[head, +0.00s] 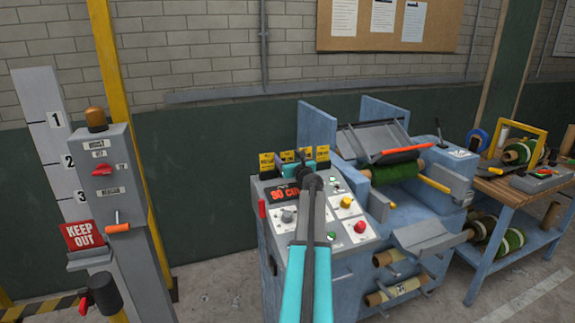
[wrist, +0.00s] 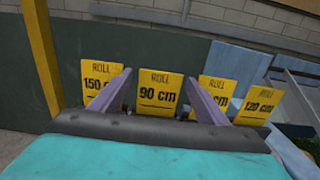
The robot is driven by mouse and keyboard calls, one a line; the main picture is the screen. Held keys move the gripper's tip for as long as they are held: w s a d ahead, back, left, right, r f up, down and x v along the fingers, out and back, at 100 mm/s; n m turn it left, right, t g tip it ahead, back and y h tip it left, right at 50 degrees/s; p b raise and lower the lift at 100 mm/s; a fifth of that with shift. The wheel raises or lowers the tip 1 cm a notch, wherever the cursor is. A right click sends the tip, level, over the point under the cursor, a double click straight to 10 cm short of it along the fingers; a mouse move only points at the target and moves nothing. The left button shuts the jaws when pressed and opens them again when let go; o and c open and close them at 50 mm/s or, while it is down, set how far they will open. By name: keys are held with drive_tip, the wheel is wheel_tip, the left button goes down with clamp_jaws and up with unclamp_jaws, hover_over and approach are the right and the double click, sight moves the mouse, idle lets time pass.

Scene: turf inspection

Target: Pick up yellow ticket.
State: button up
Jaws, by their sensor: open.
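Several yellow tickets stand upright in a row on top of the blue machine's control panel, in the head view at its back edge. In the wrist view one ticket reads "ROLL 90 cm" (wrist: 158,92) and stands in the middle. A "150 cm" ticket (wrist: 98,72) is to its left; a ticket with its number hidden (wrist: 218,92) and a "120 cm" ticket (wrist: 259,104) are to its right. My gripper (wrist: 158,79) is open and empty, its two fingers appearing on either side of the 90 cm ticket. Contact cannot be told. In the head view my gripper (head: 303,158) is at the tickets.
The control panel (head: 347,207) has buttons and a red-lettered display (head: 279,195), partly behind my arm. A roller machine (head: 395,168) with green turf is to the right, then a wooden workbench (head: 510,190). A grey post with a "KEEP OUT" sign (head: 82,235) stands left.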

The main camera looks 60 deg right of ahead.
drive_tip(key=shift+c, duration=0.5)
drive_tip(key=c, duration=1)
drive_tip(key=shift+r, duration=0.1)
drive_tip(key=shift+r+b, duration=0.5)
drive_tip(key=shift+r, duration=4.45)
